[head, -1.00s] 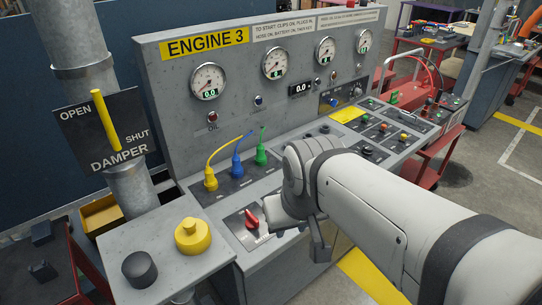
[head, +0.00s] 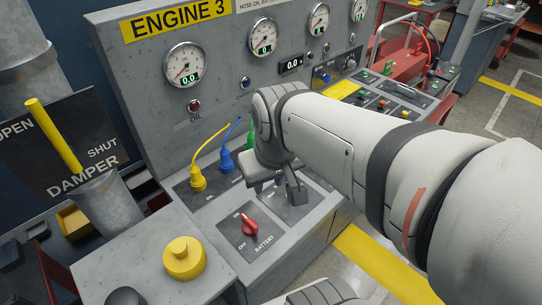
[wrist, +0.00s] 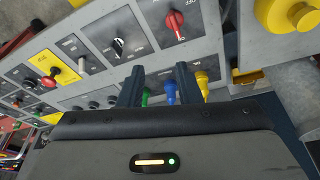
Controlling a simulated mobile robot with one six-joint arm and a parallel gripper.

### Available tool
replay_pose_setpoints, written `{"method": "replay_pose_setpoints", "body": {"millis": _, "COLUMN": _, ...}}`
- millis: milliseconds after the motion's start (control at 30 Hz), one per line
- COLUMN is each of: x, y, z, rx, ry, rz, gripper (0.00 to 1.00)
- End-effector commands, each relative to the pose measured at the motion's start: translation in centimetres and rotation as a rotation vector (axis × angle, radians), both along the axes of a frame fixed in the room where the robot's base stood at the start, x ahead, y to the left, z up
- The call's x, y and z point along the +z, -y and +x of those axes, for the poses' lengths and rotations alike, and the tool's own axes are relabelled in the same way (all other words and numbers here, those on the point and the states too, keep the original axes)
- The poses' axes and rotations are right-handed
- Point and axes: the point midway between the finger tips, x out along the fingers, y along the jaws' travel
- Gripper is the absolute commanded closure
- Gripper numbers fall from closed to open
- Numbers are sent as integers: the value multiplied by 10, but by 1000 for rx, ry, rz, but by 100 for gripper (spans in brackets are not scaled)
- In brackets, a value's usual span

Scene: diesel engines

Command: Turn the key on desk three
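Engine 3's grey console (head: 325,225) fills the middle of the head view. A dark switch with a pale pointer, likely the key (wrist: 118,46), sits on a plate in the wrist view. In the head view its plate (head: 300,212) is partly hidden by my gripper (head: 278,188), which hangs above it. The wrist view shows the two fingers of my gripper (wrist: 160,84) apart, with nothing held between them. The fingertips appear clear of the switch. The red battery switch (head: 249,228) is on the plate to the left; it also shows in the wrist view (wrist: 173,22).
Yellow, blue and green plugs with cables (head: 198,178) stand behind, close to my gripper. The damper lever (head: 53,135) is at far left. A control panel with a red button (wrist: 55,70) lies beyond the switch.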

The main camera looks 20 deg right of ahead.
Motion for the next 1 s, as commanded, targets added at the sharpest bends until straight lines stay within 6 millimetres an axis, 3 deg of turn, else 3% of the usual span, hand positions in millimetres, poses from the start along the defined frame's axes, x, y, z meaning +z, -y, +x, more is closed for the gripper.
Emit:
{"method": "replay_pose_setpoints", "body": {"millis": 300, "x": -77, "y": 67, "z": 76, "rx": 169, "ry": -179, "rz": -46, "gripper": 69}}
{"method": "replay_pose_setpoints", "body": {"millis": 433, "x": -105, "y": 95, "z": 98, "rx": 237, "ry": -232, "rz": -43, "gripper": 69}}
{"method": "replay_pose_setpoints", "body": {"millis": 633, "x": -128, "y": 117, "z": 113, "rx": 297, "ry": -272, "rz": -34, "gripper": 69}}
{"method": "replay_pose_setpoints", "body": {"millis": 767, "x": -139, "y": 120, "z": 114, "rx": 305, "ry": -278, "rz": -32, "gripper": 69}}
{"method": "replay_pose_setpoints", "body": {"millis": 1000, "x": -177, "y": 120, "z": 113, "rx": 304, "ry": -278, "rz": -32, "gripper": 69}}
